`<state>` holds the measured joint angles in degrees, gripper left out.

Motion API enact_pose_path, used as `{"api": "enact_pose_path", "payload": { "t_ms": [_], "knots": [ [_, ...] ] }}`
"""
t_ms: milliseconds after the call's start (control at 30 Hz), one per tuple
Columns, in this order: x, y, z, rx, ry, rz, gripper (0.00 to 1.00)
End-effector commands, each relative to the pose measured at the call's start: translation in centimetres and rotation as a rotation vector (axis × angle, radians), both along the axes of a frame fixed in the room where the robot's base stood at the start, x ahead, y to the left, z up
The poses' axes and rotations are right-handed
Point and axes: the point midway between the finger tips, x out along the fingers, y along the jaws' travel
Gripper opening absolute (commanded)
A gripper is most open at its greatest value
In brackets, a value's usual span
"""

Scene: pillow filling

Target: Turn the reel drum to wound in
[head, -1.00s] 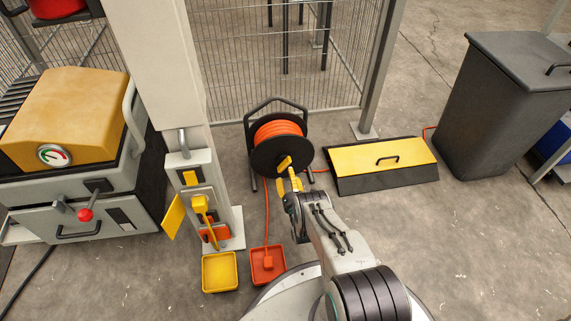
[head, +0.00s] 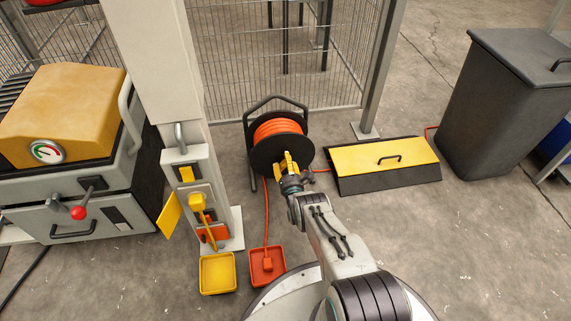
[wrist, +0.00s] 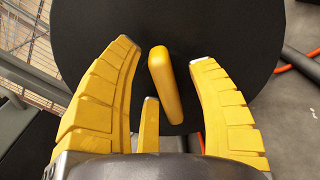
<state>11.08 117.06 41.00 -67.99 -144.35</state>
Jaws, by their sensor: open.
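The reel drum (head: 268,151) is a black disc with orange cable (head: 277,129) wound behind it, held in a black frame on the floor by the mesh fence. Its yellow handle (wrist: 165,79) stands out from the black disc face (wrist: 225,28), tilted slightly in the wrist view. My gripper (head: 288,164) is in front of the disc. In the wrist view its yellow fingers (wrist: 165,72) are open, one on each side of the handle, with visible gaps. In the head view my gripper hides most of the handle.
An orange cable runs from the reel to a plug in a red tray (head: 267,265), beside a yellow tray (head: 217,273). A post with a socket box (head: 183,170) stands left. A yellow-topped ramp box (head: 384,157) and a grey bin (head: 510,105) are right. Floor at front right is clear.

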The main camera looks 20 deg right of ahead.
Motion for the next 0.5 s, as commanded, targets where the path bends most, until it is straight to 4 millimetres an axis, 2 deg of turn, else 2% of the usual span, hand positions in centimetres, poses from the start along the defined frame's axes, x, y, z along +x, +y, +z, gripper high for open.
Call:
{"api": "enact_pose_path", "payload": {
  "t_ms": [233, 500],
  "knots": [
    [0.04, -0.01, 0.07, 0.0, -0.001, 0.0, 0.54],
    [0.02, -0.01, 0.07, 0.0, -0.001, 0.0, 0.3]
  ]
}}
